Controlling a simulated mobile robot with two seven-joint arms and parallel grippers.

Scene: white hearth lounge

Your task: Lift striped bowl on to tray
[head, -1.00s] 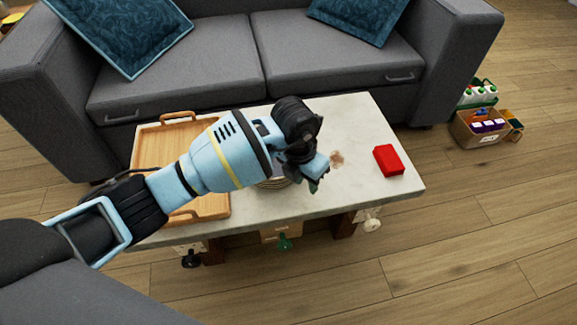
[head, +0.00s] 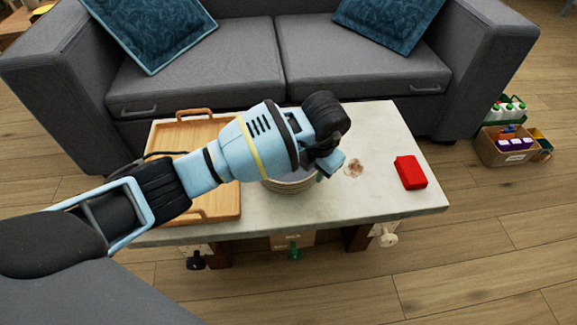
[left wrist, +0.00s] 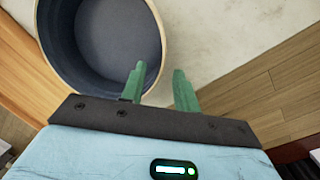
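The striped bowl (head: 290,186) stands on the pale coffee table, partly hidden behind my left gripper in the head view. Its dark blue-grey inside and tan rim fill the upper left of the left wrist view (left wrist: 118,35). My left gripper (left wrist: 160,82) is open, with its green fingers apart. One finger overlaps the inside of the bowl and the other is outside the rim; I cannot tell their height against it. The gripper also shows in the head view (head: 330,166). The wooden tray (head: 178,133) lies left of the bowl, partly covered by my arm. My right gripper is not in view.
A red block (head: 411,172) and a brownish stain (head: 353,168) are on the right of the table (head: 385,125). A grey sofa (head: 260,60) stands close behind. A cardboard box (head: 505,148) with bottles is on the floor at right. The table's right part is mostly clear.

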